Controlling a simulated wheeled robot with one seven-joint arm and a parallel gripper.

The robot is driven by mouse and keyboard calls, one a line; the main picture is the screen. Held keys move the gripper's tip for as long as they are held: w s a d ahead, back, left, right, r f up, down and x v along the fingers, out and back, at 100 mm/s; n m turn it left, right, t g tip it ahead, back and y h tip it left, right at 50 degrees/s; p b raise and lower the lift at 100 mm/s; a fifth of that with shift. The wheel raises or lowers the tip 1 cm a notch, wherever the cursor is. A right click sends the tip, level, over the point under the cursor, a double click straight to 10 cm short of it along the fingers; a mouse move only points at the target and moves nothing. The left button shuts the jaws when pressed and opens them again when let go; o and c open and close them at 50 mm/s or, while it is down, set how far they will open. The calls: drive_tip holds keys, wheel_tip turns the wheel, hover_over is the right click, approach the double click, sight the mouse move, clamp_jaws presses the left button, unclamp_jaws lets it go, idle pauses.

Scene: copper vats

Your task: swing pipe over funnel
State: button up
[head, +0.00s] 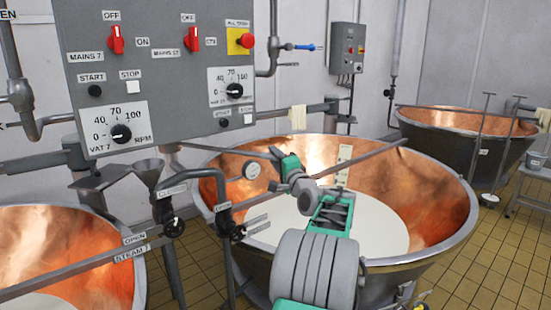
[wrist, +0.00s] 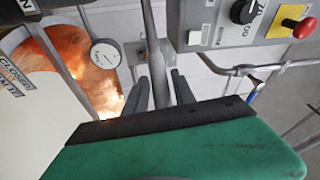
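A thin grey pipe (head: 225,151) runs from below the control panel out to my gripper (head: 274,170) above the middle vat. In the wrist view the same pipe (wrist: 152,40) passes between the two dark fingers (wrist: 160,88), which sit close on both sides of it; my gripper looks shut on it. The grip itself is hidden in the head view. A small dark grey funnel (head: 147,171) stands upright left of the gripper, between the left and middle vats. The pipe's end is not over it. I cannot make out the funnel in the wrist view.
The middle copper vat (head: 440,222) holds white liquid; a left vat (head: 60,230) and a far vat (head: 430,122) stand beside it. The control panel (head: 170,75) hangs close behind the pipe. A dial gauge (head: 251,169) and valve handles (head: 222,195) stand between funnel and gripper.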

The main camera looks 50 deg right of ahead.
clamp_jaws()
idle(1.1)
